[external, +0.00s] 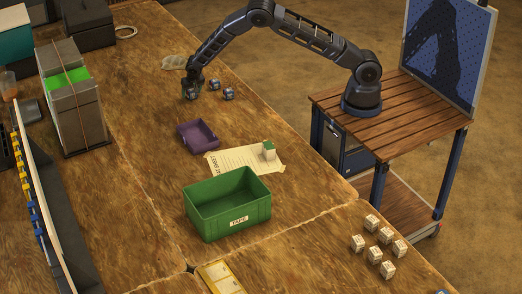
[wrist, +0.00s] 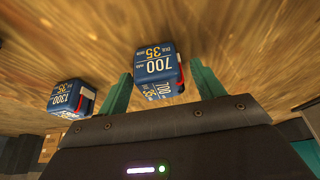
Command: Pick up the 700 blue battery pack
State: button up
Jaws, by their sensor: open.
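The 700 blue battery pack (wrist: 158,68) is a small dark blue block with white and yellow print and a red-and-black side. In the wrist view it sits between the two teal fingers of my gripper (wrist: 161,74). The fingers are open, one on each side of the pack; I cannot tell whether either touches it. A second blue pack marked 1300 (wrist: 70,100) lies to the left, outside the fingers. In the external view my gripper (external: 191,91) is low over the table's far part and mostly hides what is under it.
Two small packs (external: 215,84) (external: 228,94) stand just right of my gripper. A purple tray (external: 198,138), a paper sheet (external: 240,158) and a green TAPE crate (external: 228,205) lie nearer the camera. Several pale blocks (external: 388,269) stand at the lower right.

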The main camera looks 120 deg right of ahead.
jog(key=shift+d+f, duration=0.1)
jog(key=shift+f, duration=0.15)
jog(key=c, duration=1.2)
jog(key=shift+r, duration=0.2)
